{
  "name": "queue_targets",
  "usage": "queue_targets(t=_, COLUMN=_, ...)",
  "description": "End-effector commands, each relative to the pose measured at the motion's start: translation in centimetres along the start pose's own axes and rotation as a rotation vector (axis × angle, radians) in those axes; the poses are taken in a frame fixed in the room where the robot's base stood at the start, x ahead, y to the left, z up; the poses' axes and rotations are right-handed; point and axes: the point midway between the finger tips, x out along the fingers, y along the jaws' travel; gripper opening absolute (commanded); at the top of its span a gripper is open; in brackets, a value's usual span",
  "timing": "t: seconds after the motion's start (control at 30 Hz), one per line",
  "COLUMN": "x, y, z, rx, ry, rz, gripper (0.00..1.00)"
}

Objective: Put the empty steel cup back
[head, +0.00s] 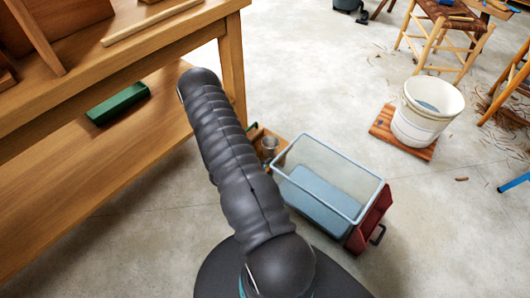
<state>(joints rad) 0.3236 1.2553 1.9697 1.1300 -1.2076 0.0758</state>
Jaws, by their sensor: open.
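A small grey metal cup (270,145), probably the steel cup, stands on or in a wooden piece just behind the grey-blue tub. My arm partly hides that area, and the cup looks too small to tell whether it is empty. My arm rises from the bottom of the head view toward the workbench. My gripper is not visible in this view.
The grey-blue tub (296,151) stands right of my arm, beside a red container (372,212) with a dark handle. A wooden workbench (150,52) with a green box (118,103) on its lower shelf fills the left. A white bucket (424,128) stands on a wooden board (384,128). Concrete floor between is clear.

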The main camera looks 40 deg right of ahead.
Motion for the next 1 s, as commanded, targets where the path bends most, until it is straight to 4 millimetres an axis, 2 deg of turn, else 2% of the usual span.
queue_targets(t=0.03, x=-1.2, y=-0.1, z=0.0, rx=-0.003, ry=0.000, rz=-0.004, gripper=0.93)
queue_targets(t=0.2, x=-4.2, y=0.0, z=0.0, rx=-0.002, ry=0.000, rz=-0.003, gripper=0.93)
queue_targets(t=0.43, x=-6.3, y=0.0, z=0.0, rx=-0.001, ry=-0.001, rz=0.000, gripper=0.93)
queue_targets(t=0.53, x=-6.9, y=-0.8, z=-0.5, rx=0.009, ry=-0.015, rz=-0.017, gripper=0.93)
queue_targets(t=0.67, x=-8.3, y=-3.7, z=-2.1, rx=0.036, ry=-0.085, rz=-0.086, gripper=0.93)
queue_targets(t=0.77, x=-10.4, y=-6.9, z=-4.1, rx=0.058, ry=-0.167, rz=-0.175, gripper=0.93)
queue_targets(t=0.9, x=-14.3, y=-11.1, z=-7.2, rx=0.065, ry=-0.285, rz=-0.313, gripper=0.93)
queue_targets(t=1.0, x=-17.6, y=-13.3, z=-9.5, rx=0.054, ry=-0.360, rz=-0.414, gripper=0.93)
